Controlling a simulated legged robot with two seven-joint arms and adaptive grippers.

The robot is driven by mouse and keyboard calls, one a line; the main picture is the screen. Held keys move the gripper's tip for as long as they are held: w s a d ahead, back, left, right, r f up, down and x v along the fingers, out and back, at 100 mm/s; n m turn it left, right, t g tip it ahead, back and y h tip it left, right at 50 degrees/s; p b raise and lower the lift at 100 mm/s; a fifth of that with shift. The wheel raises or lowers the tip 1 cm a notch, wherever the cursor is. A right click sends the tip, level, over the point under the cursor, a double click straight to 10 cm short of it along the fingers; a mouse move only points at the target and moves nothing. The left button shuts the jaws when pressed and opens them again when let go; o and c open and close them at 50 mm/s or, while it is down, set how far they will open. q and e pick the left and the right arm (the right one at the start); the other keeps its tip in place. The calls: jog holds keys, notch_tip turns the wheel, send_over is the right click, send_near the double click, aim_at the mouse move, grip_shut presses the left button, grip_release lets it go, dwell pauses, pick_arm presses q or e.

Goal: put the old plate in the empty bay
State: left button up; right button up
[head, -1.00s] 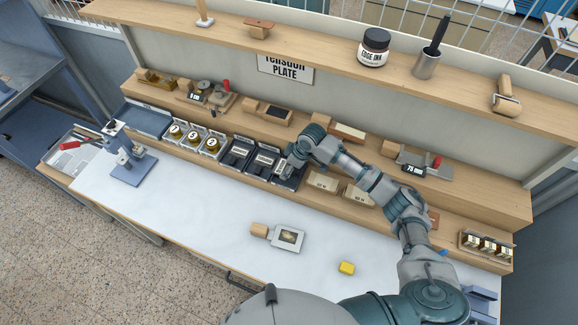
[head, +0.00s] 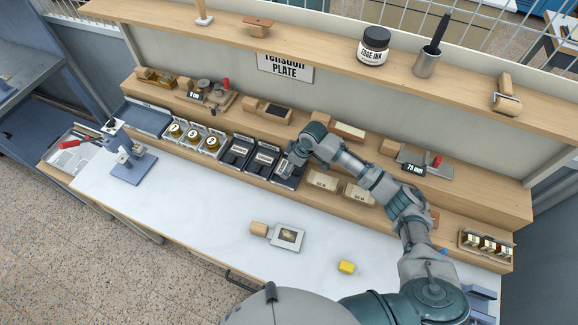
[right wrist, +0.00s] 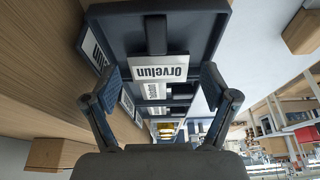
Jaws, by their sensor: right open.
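A square light-grey plate (head: 276,238) with a dark picture and a wooden handle lies on the white tabletop; I cannot tell whether it is the old plate. A row of dark bays with white labels stands on the lower ledge, one (head: 236,154) left of another (head: 262,161). My right gripper (head: 287,171) is at the bay to their right, partly hiding it. In the right wrist view, my right gripper (right wrist: 167,92) is open, its fingers apart on either side of a dark square piece (right wrist: 120,22) labelled "Orvelun". No grip on it shows. My left gripper is out of view.
Gold round weights (head: 193,137) sit left of the dark bays. A blue-grey press (head: 128,160) stands at the table's left. Wooden blocks (head: 322,181) sit right of the gripper. Much of the white tabletop (head: 200,205) is clear.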

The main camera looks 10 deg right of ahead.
jog(key=v, duration=1.1)
jog(key=shift+d, duration=0.1)
